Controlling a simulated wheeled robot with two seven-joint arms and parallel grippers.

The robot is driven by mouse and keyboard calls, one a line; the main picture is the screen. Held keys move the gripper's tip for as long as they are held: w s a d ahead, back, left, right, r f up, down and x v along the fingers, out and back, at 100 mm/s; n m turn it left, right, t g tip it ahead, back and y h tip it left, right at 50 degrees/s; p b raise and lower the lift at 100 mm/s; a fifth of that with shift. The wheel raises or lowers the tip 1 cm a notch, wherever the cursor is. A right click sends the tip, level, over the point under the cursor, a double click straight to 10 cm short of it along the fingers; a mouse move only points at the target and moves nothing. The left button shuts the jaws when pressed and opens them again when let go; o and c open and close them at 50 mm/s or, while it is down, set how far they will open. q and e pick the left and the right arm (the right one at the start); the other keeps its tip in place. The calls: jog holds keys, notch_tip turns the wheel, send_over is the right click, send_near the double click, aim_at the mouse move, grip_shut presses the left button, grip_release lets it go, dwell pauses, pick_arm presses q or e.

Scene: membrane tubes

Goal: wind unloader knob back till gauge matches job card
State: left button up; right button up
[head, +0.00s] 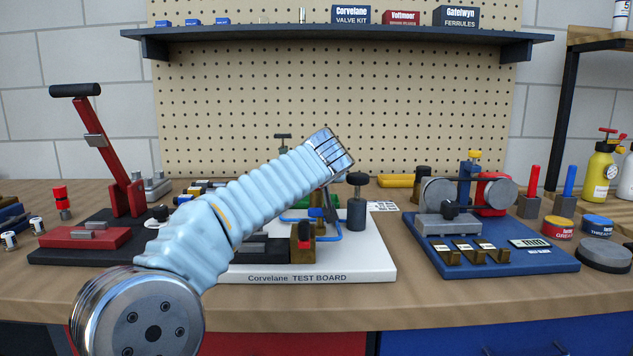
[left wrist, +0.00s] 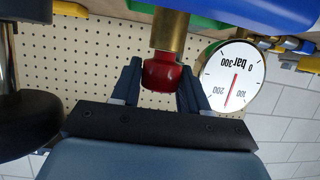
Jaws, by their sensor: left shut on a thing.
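The red unloader knob (left wrist: 165,76) sits on a brass stem in the left wrist view. My left gripper (left wrist: 162,88) is shut on it, with a dark finger on each side. Beside it is the white gauge (left wrist: 234,78), seen upside down; its red needle lies between the 100 and 200 marks. In the head view my left arm's blue sleeve reaches over the white Corvelane test board (head: 370,262) and hides the gripped knob and gauge. A small white printed card (head: 383,206) lies behind the board; its text is too small to read. My right gripper is not in view.
A black round-topped post (head: 357,205) stands right of my wrist. A red lever press (head: 110,160) stands left, and a blue fixture board (head: 500,258) lies right. Tins and a yellow bottle (head: 600,170) are at far right. The front bench edge is clear.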

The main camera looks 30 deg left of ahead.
pick_arm(q)
jog(key=o, duration=0.7)
jog(key=b+v, duration=0.2)
jog(key=v, duration=1.2)
jog(key=shift+w, duration=0.1)
